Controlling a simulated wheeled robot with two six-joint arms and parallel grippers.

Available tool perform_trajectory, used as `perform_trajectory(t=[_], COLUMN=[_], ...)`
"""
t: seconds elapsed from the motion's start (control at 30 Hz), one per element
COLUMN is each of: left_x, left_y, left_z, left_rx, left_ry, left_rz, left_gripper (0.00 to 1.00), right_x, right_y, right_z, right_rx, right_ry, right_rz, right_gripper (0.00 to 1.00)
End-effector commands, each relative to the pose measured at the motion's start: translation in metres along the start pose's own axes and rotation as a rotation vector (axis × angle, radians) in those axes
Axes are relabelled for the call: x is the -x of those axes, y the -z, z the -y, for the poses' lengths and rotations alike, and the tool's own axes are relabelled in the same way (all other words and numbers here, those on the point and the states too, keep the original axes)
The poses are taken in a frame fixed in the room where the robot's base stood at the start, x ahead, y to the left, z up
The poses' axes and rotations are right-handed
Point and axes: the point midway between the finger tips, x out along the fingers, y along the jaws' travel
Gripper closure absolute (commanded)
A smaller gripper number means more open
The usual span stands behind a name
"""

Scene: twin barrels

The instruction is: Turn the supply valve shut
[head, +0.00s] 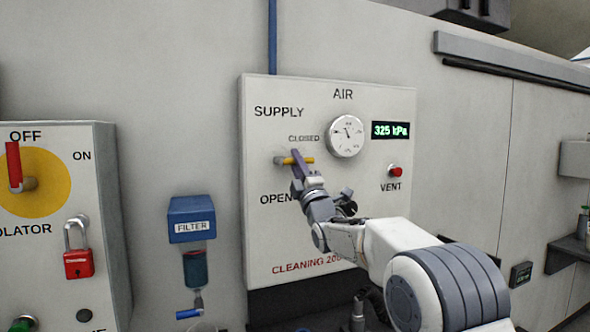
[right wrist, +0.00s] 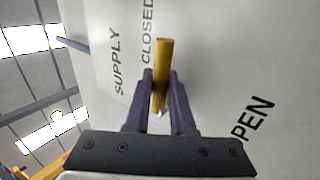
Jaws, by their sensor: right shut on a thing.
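The supply valve's yellow lever (head: 308,160) is on the white AIR panel (head: 330,235), between the CLOSED label above and the OPEN label below. It lies about level, its free end to the right of its pivot. My right gripper (head: 297,158) is shut on the lever, its dark purple fingers partly covering it. In the right wrist view the yellow lever (right wrist: 162,52) stands between the two fingers, its tip sticking out past them. My left gripper is not in view.
A round gauge (head: 346,136), a green display (head: 393,130) reading 325 kPa and a red VENT button (head: 395,170) are right of the lever. A blue filter (head: 192,220) hangs left of the panel. An isolator box (head: 110,220) with a red padlock (head: 78,263) stands far left.

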Motion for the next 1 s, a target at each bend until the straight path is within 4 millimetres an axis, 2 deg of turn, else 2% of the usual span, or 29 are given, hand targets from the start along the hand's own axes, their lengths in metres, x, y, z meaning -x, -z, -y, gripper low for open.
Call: perform_trajectory(t=[0.47, 0.5, 0.83, 1.0], left_x=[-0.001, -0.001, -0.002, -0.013], left_y=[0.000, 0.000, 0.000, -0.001], left_z=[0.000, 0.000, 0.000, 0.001], left_rx=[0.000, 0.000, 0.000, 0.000], left_ry=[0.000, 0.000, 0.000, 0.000], left_rz=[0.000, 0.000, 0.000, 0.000], left_gripper=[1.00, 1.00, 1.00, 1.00], right_x=[-0.001, -0.001, 0.001, 0.016], right_y=[0.002, 0.002, 0.001, 0.000], right_z=[0.000, 0.000, 0.000, 0.002], right_rx=[0.010, 0.010, 0.008, 0.009], right_ry=[0.000, 0.000, 0.000, 0.001], right_rz=[-0.011, -0.011, -0.008, -0.007], right_gripper=[1.00, 0.66, 0.66, 0.66])
